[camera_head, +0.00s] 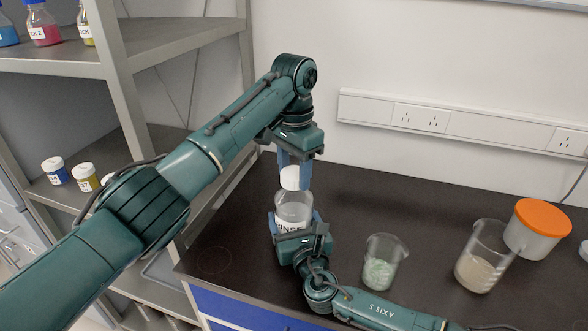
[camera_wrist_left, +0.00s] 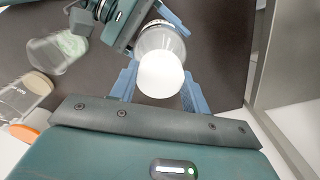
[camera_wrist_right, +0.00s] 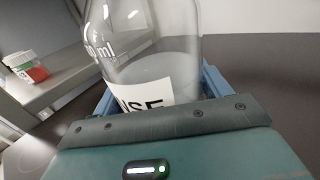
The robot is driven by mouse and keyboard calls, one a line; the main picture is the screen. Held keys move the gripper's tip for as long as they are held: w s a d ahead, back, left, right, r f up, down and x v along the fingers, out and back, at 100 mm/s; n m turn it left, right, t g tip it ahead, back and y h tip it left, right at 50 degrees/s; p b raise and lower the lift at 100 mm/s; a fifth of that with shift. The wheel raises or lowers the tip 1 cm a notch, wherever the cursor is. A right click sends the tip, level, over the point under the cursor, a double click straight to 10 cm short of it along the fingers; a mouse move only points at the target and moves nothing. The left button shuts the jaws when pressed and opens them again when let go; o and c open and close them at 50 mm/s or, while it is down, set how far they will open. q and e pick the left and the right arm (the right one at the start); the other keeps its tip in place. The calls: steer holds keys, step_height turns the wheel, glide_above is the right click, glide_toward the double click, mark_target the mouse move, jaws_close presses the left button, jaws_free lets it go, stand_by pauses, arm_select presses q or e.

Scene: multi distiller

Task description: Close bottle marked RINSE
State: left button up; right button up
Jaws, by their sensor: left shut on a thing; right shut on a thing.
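The bottle marked RINSE (camera_head: 293,208) is clear glass with a white label and stands upright on the dark bench. My right gripper (camera_head: 295,224) is shut around its body; its label and glass fill the right wrist view (camera_wrist_right: 150,75). A white cap (camera_head: 290,178) sits between the fingers of my left gripper (camera_head: 294,166), which points down and is shut on it. The cap is right over the bottle's mouth; whether it touches the neck I cannot tell. The left wrist view shows the cap (camera_wrist_left: 161,75) with the bottle (camera_wrist_left: 160,38) behind it.
To the right stand a beaker with pale green grains (camera_head: 380,268), a beaker with beige contents (camera_head: 480,268) and an orange-lidded tub (camera_head: 535,230). A metal shelf (camera_head: 180,45) with bottles and small jars is at the left. The bench behind the bottle is clear.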

arm_select(q)
steer(key=m, duration=0.9)
steer(key=shift+m, duration=0.4)
steer(key=o, duration=1.2)
steer(key=shift+c, duration=0.2)
steer(key=shift+r, duration=0.1)
step_height(320, 180, up, 12)
arm_select(e)
steer(key=o, duration=1.9)
steer(key=shift+o, duration=0.2)
